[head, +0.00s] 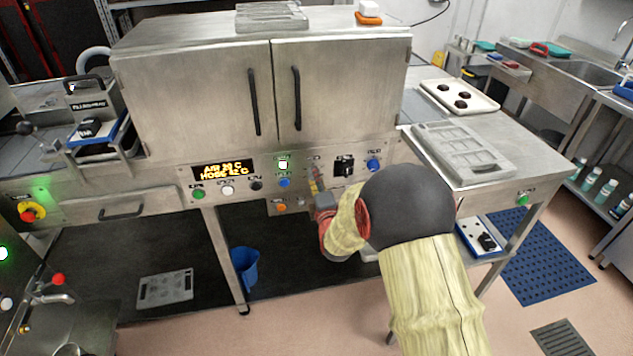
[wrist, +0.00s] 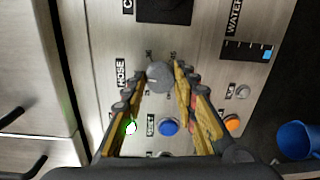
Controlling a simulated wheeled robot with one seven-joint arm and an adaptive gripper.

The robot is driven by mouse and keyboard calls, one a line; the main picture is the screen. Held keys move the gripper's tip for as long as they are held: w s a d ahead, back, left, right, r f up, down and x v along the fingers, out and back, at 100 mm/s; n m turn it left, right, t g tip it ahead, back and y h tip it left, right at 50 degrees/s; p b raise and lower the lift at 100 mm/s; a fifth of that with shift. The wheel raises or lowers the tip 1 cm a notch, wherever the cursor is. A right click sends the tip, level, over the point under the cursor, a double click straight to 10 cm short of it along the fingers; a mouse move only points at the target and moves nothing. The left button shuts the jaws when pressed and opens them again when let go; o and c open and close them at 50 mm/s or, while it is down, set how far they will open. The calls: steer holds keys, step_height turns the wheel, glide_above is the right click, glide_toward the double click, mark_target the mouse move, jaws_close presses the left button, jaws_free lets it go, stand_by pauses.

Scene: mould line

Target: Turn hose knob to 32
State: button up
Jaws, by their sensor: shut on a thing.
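The hose knob (wrist: 159,79) is a grey round dial beside the HOSE label (wrist: 121,73) in the wrist view. My gripper (wrist: 160,72) has its two yellow fingers on either side of the knob, with the tips closed on it. In the head view, my gripper (head: 317,187) reaches the cabinet's control panel and hides the knob. The amber display (head: 223,170) shows an AIR line and a HOSE line; the HOSE line seems to read 42 C. The knob's pointer position is too small to read surely.
Near the knob are a blue button (wrist: 169,127), a lit green-white button (wrist: 130,127), an orange button (wrist: 232,123) and a black switch (head: 344,165). The steel cabinet doors (head: 240,90) above are shut. A blue bucket (head: 245,267) stands below the panel.

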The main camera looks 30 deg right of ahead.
steer(key=shift+n, duration=0.5)
steer(key=o, duration=1.2)
steer(key=shift+c, duration=0.2)
steer(key=shift+s+a, duration=0.1)
steer(key=v, duration=1.1)
steer(key=shift+s+a, duration=0.15)
steer(key=shift+s, duration=0.2)
